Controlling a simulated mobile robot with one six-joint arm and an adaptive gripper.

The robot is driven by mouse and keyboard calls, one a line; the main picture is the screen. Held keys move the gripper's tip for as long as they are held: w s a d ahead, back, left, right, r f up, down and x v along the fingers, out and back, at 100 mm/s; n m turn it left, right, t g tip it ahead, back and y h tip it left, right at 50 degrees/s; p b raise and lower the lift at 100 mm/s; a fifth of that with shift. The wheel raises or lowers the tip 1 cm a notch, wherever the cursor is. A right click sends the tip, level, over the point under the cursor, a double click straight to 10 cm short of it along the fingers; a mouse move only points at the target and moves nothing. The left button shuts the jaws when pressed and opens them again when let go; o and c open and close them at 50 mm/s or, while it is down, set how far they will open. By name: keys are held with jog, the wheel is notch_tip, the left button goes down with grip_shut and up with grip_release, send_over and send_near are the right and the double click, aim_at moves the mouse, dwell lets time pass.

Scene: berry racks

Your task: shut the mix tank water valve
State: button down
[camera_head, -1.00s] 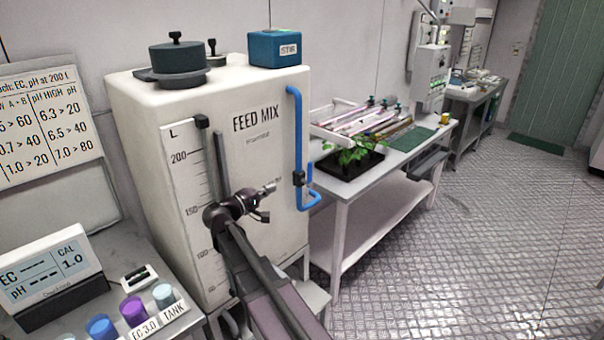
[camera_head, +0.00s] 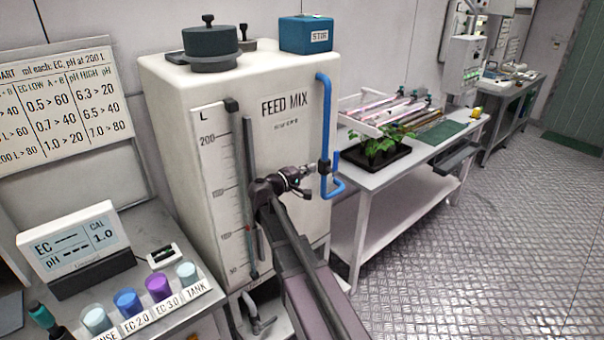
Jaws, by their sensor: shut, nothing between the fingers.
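The mix tank (camera_head: 290,150) is a large off-white box marked FEED MIX. A blue water pipe (camera_head: 326,115) runs down its right front edge and bends into a hook at the bottom. A dark valve body (camera_head: 323,167) sits low on the pipe, with a short blue lever (camera_head: 336,160) standing roughly upright beside the pipe on its right. My gripper (camera_head: 311,169) is shut and empty, its tip just left of the valve body. I cannot tell whether it touches the valve or is in front of it.
A level gauge (camera_head: 222,180) stands on the tank's left front. A white bench (camera_head: 385,178) with a seedling tray (camera_head: 385,160) is right of the pipe. A counter (camera_head: 190,322) with a meter (camera_head: 75,245) and several cups is at left. The floor at right is clear.

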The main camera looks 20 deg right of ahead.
aim_at(334, 158)
jog(key=shift+x, duration=3.85)
jog(key=shift+w+a, duration=0.1)
jog(key=shift+r+p, duration=0.15)
jog(key=shift+p, duration=0.25)
